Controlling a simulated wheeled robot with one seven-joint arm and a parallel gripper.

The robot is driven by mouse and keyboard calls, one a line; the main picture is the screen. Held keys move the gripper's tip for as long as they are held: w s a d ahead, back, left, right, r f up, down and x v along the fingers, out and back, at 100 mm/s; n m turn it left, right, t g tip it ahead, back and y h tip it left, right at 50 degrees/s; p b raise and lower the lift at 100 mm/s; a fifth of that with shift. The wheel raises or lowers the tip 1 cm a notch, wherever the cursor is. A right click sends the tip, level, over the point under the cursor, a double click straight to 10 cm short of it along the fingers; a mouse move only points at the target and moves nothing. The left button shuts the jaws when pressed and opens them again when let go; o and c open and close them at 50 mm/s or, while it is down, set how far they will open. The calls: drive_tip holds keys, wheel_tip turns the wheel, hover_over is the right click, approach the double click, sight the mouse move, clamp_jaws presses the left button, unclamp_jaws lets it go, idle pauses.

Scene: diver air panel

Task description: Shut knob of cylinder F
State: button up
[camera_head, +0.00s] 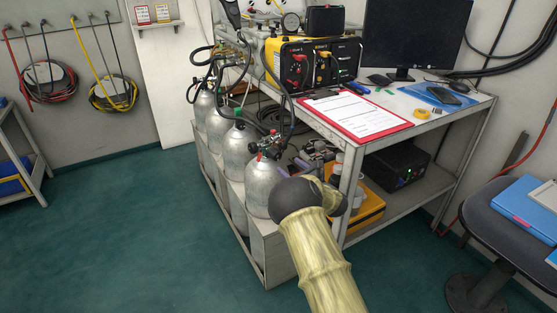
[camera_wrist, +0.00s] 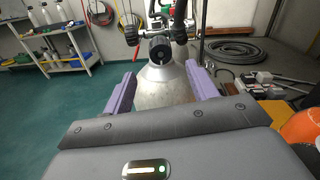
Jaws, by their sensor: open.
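Several silver cylinders stand in a row in a metal rack; the nearest cylinder (camera_head: 262,187) has a valve (camera_head: 266,148) with red parts on top. I cannot read any letter that marks cylinder F. In the wrist view, a silver cylinder (camera_wrist: 163,88) stands upright ahead, with a round black fitting (camera_wrist: 160,50) on its valve and a ribbed black knob (camera_wrist: 131,31) to the left. My gripper (camera_wrist: 160,70) is open and empty, its two purple fingers apart on either side of the view of this cylinder. In the head view my arm mostly hides the gripper.
A metal bench (camera_head: 401,137) right of the cylinders carries a yellow-and-black air panel (camera_head: 313,64), a red clipboard (camera_head: 354,115) and a monitor. Black hoses run from the panel to the valves. A stool (camera_head: 490,222) stands at the right. The green floor at left is clear.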

sight(278, 157)
drive_tip(key=b+x, duration=0.1)
drive_tip(key=x, duration=0.6)
drive_tip(key=shift+w+a, duration=0.2)
drive_tip(key=c, duration=1)
